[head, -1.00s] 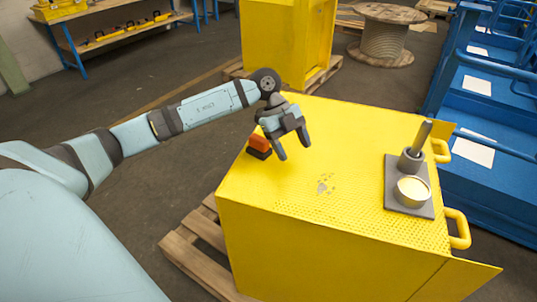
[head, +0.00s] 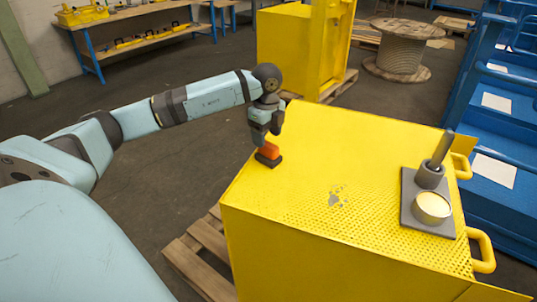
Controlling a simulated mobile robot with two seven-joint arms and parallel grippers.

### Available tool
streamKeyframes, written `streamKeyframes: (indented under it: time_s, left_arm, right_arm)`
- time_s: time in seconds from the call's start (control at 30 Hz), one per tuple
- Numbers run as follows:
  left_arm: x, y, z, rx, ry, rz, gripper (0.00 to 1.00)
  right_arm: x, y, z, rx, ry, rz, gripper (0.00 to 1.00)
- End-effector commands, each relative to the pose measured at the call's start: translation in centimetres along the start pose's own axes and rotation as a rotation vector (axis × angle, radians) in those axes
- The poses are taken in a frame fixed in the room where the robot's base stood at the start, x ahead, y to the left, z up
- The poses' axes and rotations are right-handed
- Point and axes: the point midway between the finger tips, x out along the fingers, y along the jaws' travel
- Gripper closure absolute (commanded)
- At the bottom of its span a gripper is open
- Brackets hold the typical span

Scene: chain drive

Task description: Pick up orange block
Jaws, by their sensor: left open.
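The orange block (head: 269,149) sits on a dark base (head: 268,160) near the left edge of the yellow box top (head: 330,170). My left gripper (head: 266,140) points down right over the orange block. Its jaws are open, with the fingers at about the block's upper part. The fingers hide some of the block, and I cannot tell whether they touch it. My right gripper does not show.
A grey plate (head: 408,212) with an upright peg (head: 440,150) and a cream-topped round piece (head: 432,207) stands at the right of the box top. The middle of the top is clear. A wooden pallet (head: 203,250) shows below the box.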

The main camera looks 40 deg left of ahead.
Motion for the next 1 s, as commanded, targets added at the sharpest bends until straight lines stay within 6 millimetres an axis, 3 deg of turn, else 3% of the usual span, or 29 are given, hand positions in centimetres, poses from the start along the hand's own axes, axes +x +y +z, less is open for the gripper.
streamKeyframes:
  time_s: [0.33,0.6,0.87,1.0]
  left_arm:
    - [4.6,0.0,-0.5,0.001,0.000,0.004,0.36]
    - [5.1,0.0,-0.5,0.001,0.000,0.001,0.36]
    - [5.1,0.0,-0.5,0.001,0.000,0.001,0.94]
    - [5.0,0.0,-0.5,0.001,0.000,0.000,0.94]
  right_arm:
    - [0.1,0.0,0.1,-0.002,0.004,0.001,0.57]
    - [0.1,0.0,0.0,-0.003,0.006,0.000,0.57]
    - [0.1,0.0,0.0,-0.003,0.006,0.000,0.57]
    - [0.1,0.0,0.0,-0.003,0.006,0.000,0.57]
